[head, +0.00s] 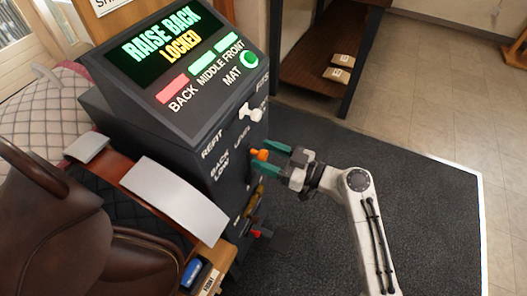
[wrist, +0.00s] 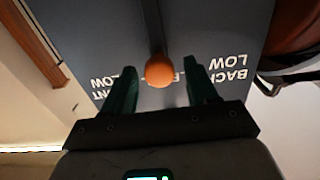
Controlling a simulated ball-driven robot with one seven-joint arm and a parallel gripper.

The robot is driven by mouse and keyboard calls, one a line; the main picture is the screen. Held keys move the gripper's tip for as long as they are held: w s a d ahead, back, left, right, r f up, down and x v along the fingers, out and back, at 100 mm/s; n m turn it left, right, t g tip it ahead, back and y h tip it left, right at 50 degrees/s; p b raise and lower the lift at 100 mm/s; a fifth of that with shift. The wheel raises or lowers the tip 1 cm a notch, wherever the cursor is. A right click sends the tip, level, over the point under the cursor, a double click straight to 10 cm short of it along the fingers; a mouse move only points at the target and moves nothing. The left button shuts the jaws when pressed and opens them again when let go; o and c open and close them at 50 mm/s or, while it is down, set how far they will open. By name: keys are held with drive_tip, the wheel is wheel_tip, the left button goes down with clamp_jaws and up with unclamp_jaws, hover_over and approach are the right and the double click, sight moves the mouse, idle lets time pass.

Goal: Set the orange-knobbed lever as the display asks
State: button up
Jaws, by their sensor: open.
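The orange knob (head: 259,155) of the lever sits on the side of a dark console (head: 205,130). In the wrist view the orange knob (wrist: 159,70) stands between labels reading BACK LOW and FRONT LOW, in front of the partly hidden LEVEL label. My gripper (head: 272,157) is open, its green fingers on either side of the knob with a gap visible on each side in the wrist view. The display (head: 160,45) reads RAISE BACK in green and LOCKED in yellow. Below it, the BACK lamp (head: 172,90) is red; the MIDDLE and FRONT lamps are green.
A white lever (head: 250,112) sits above the orange one, near REFIT and FITS labels. Yellow and red handles (head: 253,228) are lower down. A brown saddle (head: 60,220) stands at left. A round MAT lamp (head: 249,60) is green. Dark mat floor is clear at right.

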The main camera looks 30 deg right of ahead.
drive_tip(key=shift+w+a, duration=0.4)
drive_tip(key=shift+w, duration=0.2)
drive_tip(key=shift+c, duration=0.4)
clamp_jaws()
